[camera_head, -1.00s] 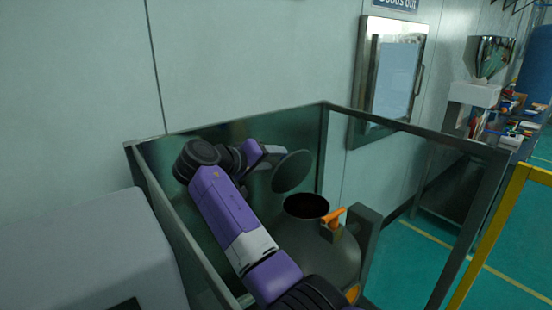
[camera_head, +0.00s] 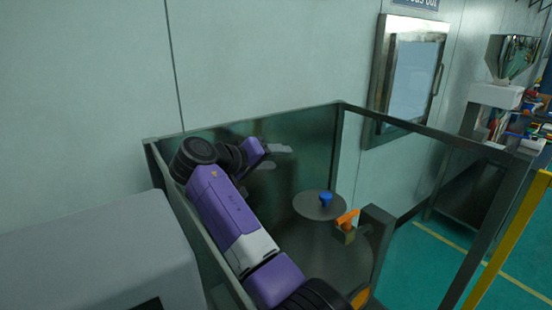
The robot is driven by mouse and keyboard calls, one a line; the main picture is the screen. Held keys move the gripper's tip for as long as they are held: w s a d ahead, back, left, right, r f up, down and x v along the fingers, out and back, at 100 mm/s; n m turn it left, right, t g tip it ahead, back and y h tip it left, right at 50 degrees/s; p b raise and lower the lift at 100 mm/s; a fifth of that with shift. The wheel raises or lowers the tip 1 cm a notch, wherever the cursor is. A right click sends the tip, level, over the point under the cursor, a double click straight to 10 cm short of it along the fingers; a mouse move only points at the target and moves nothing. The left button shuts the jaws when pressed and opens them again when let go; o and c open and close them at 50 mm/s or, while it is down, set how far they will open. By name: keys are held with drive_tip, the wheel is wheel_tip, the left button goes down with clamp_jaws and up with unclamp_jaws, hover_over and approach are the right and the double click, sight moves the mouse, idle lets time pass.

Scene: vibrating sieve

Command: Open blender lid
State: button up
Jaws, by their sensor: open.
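The blender (camera_head: 335,248) is a dark rounded vessel inside the framed enclosure. Its round grey lid (camera_head: 312,208) lies flat over the top opening, with a blue knob (camera_head: 326,199) standing on it. An orange latch or handle (camera_head: 347,217) sits beside the lid's right side. My gripper (camera_head: 286,149) is open and empty, above and behind the lid, apart from it and pointing right. The fingers are small and pale, seen from the side.
Dark frame rails (camera_head: 435,137) and a post surround the blender. A grey box-shaped machine (camera_head: 100,245) stands at the left. A wall hatch (camera_head: 408,80) is behind at the right, and a yellow rail (camera_head: 508,240) stands at the front right.

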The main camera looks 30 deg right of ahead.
drive_tip(key=shift+r, duration=0.1)
wheel_tip(320, 180, up, 20)
drive_tip(key=b, duration=0.4)
idle(0.3)
idle(0.5)
